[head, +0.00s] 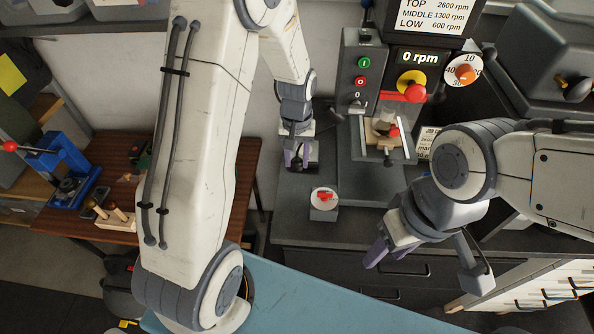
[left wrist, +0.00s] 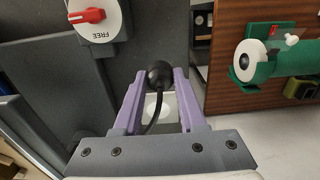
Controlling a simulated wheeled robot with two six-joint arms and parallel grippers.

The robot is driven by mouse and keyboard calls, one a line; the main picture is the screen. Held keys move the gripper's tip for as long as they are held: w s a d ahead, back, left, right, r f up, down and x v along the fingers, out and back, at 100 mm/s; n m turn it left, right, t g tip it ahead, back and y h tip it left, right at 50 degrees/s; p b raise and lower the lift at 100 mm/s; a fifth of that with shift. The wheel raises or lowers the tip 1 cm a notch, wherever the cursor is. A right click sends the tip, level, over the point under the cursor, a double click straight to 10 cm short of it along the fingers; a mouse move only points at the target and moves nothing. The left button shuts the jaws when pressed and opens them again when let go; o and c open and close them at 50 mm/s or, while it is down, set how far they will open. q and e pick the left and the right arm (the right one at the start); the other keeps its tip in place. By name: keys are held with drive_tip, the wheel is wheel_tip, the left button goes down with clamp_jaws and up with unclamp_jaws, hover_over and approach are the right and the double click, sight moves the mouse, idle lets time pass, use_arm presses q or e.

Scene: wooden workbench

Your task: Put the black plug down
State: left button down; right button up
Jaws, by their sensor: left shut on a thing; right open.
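The black plug (left wrist: 159,74) shows in the left wrist view between the purple fingertips of my left gripper (left wrist: 158,80), which is shut on it. Its black cable (left wrist: 152,118) hangs back between the fingers. In the head view my left gripper (head: 299,165) is over the dark grey bench top (head: 288,212), behind the dial box; the plug cannot be made out clearly there. I cannot tell whether the plug touches the surface. My right gripper (head: 383,252) is open and empty, in front of the dark cabinet.
A white dial with a red knob (head: 323,197), marked FREE in the left wrist view (left wrist: 88,16), sits near the left gripper. A machine with a control panel (head: 361,80) stands behind. A blue press (head: 62,165) stands on the wooden table at left. Bare bench top lies around the dial box.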

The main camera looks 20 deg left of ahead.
sight(297, 185)
use_arm(q)
wheel_tip(297, 185, down, 7)
drive_tip(key=shift+s+a+r+p, duration=0.1)
drive_tip(key=shift+p, duration=0.65)
drive_tip(key=shift+f+b, duration=0.5)
drive_tip(key=shift+f, duration=0.2)
drive_tip(key=shift+c, duration=2.4)
unclamp_jaws()
drive_tip(key=shift+r, duration=0.1)
